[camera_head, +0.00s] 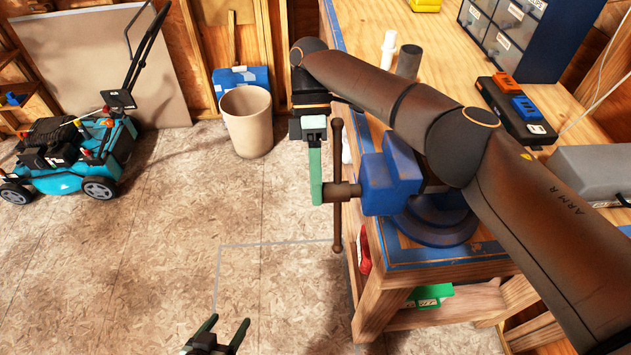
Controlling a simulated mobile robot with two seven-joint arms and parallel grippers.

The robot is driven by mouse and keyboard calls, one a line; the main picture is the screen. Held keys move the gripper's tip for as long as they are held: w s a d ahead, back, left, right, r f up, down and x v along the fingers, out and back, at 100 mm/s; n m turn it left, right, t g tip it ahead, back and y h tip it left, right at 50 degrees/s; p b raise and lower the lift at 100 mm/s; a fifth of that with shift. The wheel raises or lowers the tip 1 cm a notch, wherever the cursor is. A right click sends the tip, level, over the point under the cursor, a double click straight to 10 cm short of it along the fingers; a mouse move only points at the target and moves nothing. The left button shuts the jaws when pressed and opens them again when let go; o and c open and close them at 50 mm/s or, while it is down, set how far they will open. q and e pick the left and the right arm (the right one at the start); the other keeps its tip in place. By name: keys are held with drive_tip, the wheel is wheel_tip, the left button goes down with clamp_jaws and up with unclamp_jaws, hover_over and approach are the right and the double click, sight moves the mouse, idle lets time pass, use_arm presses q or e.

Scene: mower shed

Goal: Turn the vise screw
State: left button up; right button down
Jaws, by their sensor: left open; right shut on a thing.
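The blue vise (388,182) is mounted at the left corner of the workbench. Its brown screw (346,191) sticks out to the left, with a long handle bar (337,232) standing close to upright across it. My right gripper (316,196) reaches down from above with green fingers at the outer end of the screw, shut on it. The fingers hide the screw's tip, and the exact contact is hard to see. My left gripper (229,322) is open and empty at the bottom edge, low and left of the vise, apart from it.
My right arm crosses above the workbench (440,32) and hides part of it. A blue drawer cabinet (543,38), a charger (515,108) and a grey case (595,172) stand on it. A tan bin (248,122) and a teal mower (70,160) stand on the floor.

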drive_tip(key=shift+d, duration=0.1)
drive_tip(key=shift+c, duration=1.9)
unclamp_jaws()
drive_tip(key=shift+r, duration=0.1)
